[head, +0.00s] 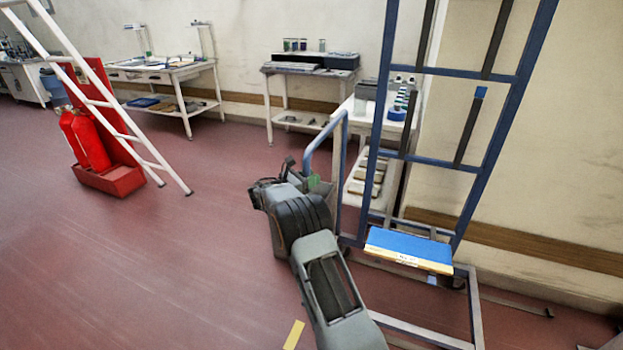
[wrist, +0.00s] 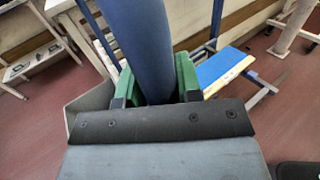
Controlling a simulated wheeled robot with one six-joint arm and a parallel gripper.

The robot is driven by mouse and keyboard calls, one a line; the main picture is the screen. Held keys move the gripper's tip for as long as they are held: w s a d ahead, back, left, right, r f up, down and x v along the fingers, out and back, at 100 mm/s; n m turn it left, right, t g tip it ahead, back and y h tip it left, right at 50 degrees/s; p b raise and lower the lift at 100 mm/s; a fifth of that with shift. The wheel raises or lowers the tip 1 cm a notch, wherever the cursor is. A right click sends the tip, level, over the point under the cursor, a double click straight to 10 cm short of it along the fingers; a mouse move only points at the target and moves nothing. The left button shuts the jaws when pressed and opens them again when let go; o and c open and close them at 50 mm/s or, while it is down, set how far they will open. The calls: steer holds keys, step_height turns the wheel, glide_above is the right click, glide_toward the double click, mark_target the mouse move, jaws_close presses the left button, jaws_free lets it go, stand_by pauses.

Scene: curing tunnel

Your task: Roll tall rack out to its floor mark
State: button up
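The tall rack (head: 504,98) is a blue upright frame on a grey base, standing at the right near the wall. A bent blue handle (head: 322,135) sticks out from its left side; in the wrist view the thick blue handle tube (wrist: 143,40) runs between my fingers. My gripper (head: 315,185) is at this handle, its green pads (wrist: 186,76) against both sides of the tube, shut on it. A yellow mark (head: 293,335) lies on the red floor at the bottom middle, left of the rack and partly beside my arm.
A blue and cream box (head: 410,247) sits low on the rack. A white shelf table (head: 362,150) stands close behind it. A white ladder (head: 118,128) and red extinguishers (head: 88,140) stand at the left. The floor at centre left is clear.

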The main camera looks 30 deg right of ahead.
steer(key=o, duration=0.3)
steer(key=shift+w+a, duration=0.15)
steer(key=shift+a, duration=0.05)
steer(key=shift+o, duration=0.6)
steer(key=shift+d, duration=0.15)
steer(key=s+a, duration=0.2)
steer(key=a, duration=1.1)
steer(key=shift+a, duration=0.35)
